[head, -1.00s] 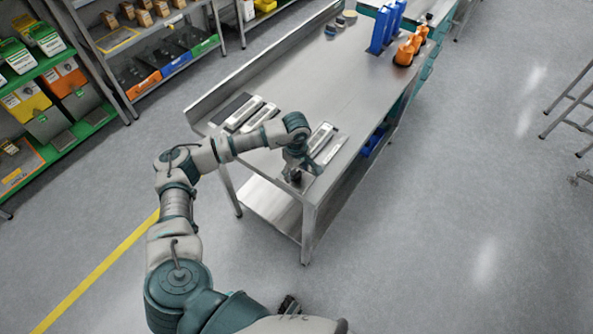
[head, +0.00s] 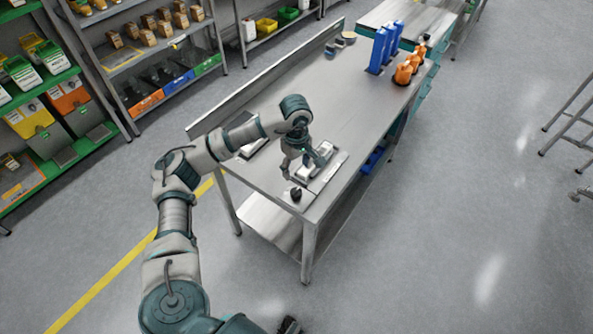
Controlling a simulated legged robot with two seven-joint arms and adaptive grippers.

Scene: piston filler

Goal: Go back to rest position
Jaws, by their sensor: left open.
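My left gripper (head: 306,166) is open above the near end of the steel table (head: 333,100). Its fingers point down, over or just beside a pale metal part (head: 318,158) on a flat plate (head: 326,172). I cannot tell whether the fingers touch it. My left arm comes in from the lower left and bends over the table's left edge. A small piece of dark hardware shows at the bottom edge, too little to tell whether it is my right gripper.
A small black knob (head: 296,194) stands at the table's near corner. Shelves with boxes (head: 150,50) line the left. The table's middle is clear. A stepladder (head: 573,130) stands at right.

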